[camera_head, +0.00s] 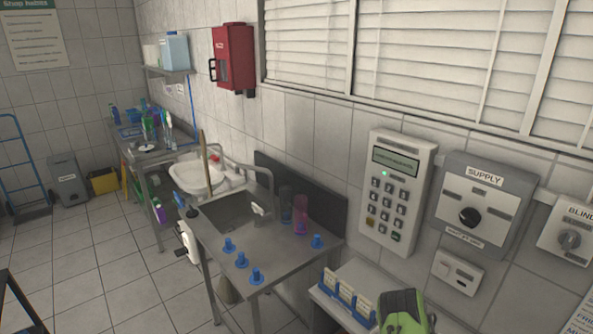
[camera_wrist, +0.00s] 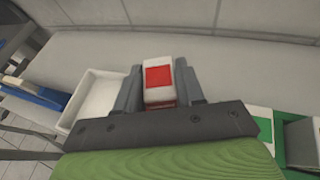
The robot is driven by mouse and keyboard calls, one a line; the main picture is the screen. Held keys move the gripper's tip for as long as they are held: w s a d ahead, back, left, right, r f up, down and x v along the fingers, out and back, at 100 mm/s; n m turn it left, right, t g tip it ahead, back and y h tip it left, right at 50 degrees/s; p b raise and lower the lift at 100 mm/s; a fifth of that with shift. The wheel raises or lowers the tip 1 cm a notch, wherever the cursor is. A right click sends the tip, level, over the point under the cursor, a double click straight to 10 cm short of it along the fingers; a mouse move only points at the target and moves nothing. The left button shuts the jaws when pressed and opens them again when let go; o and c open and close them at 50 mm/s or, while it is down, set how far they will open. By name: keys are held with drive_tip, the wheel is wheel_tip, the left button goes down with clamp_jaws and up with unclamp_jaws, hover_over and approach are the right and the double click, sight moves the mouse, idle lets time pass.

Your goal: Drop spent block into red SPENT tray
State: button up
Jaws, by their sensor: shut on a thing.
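My gripper (camera_wrist: 158,82) is shut on a white block with a red square label (camera_wrist: 158,76) in the wrist view. The block sits between the two grey fingers, above a pale surface. A white open tray (camera_wrist: 82,118) lies left of my gripper, apart from the block; I see no writing on it. I cannot make out a red tray marked SPENT in either view. In the head view my green wrist part shows at the bottom right, and the block is hidden.
A pale ledge (camera_head: 367,270) holds a blue rack with several white cards (camera_head: 345,297). Green and white items (camera_wrist: 262,130) lie right of my gripper. A wall keypad (camera_head: 395,190) and SUPPLY panel (camera_head: 483,208) are above the ledge. A steel sink bench (camera_head: 255,250) stands left.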

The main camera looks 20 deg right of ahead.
drive_tip(key=shift+f, duration=0.6)
drive_tip(key=shift+s+a+r, duration=0.1)
drive_tip(key=shift+a+r, duration=0.05)
drive_tip(key=shift+r, duration=0.05)
drive_tip(key=o, duration=1.2)
drive_tip(key=v, duration=1.5)
drive_tip(key=shift+s+a+r, duration=0.2)
drive_tip(key=shift+a, duration=0.05)
